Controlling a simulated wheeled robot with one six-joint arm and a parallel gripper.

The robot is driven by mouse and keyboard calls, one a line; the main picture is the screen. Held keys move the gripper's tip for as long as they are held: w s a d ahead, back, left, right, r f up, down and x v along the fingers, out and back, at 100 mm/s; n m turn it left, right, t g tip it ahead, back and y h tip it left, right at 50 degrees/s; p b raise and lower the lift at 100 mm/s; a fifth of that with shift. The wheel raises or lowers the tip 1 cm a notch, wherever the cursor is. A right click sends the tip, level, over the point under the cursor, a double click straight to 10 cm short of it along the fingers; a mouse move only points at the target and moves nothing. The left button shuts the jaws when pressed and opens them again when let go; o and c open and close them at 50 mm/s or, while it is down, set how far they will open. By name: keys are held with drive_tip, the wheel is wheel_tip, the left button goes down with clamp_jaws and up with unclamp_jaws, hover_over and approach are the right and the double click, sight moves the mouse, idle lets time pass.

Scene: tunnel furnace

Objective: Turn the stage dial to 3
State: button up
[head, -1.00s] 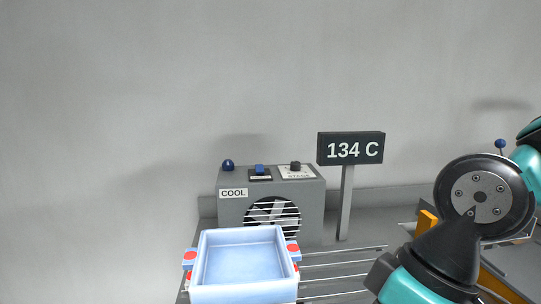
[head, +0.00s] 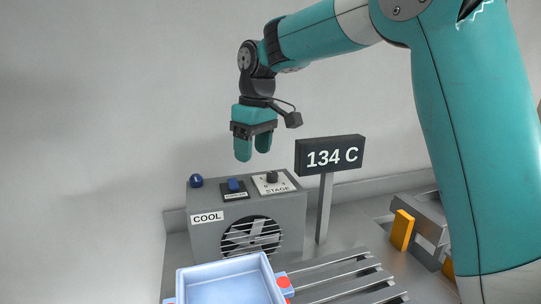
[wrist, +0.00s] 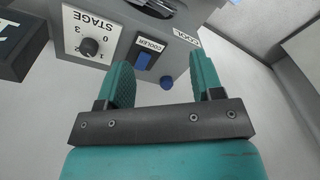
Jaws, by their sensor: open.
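The stage dial (head: 272,177) is a dark knob on a white plate marked STAGE, on top of the grey COOL unit (head: 203,240). The dial (wrist: 88,46) also shows in the wrist view, upper left, with small numbers around it; I cannot tell which number it points at. My gripper (head: 253,152) is open and empty, pointing down above the unit, a little left of the dial and apart from it. In the wrist view, the open fingers (wrist: 161,78) flank the blue cooler switch (wrist: 141,62), and the dial lies outside them to the left.
A blue knob (head: 196,180) stands at the unit's left end, with the blue cooler switch (head: 235,185) between it and the dial. A sign (head: 331,157) reading 134 C stands close on the right. A pale blue tray (head: 228,259) sits in front of the unit, beside metal rails (head: 345,280).

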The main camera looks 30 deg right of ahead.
wheel_tip(320, 180, up, 4)
drive_tip(key=m+p, duration=0.2)
drive_tip(key=p, duration=0.2)
hover_over(272, 173)
drive_tip(key=shift+g+h, duration=0.3)
drive_tip(key=shift+h, duration=0.1)
wheel_tip(272, 173, down, 17)
drive_tip(key=p, duration=0.3)
drive_tip(key=shift+p, duration=0.4)
drive_tip(key=c, duration=0.9)
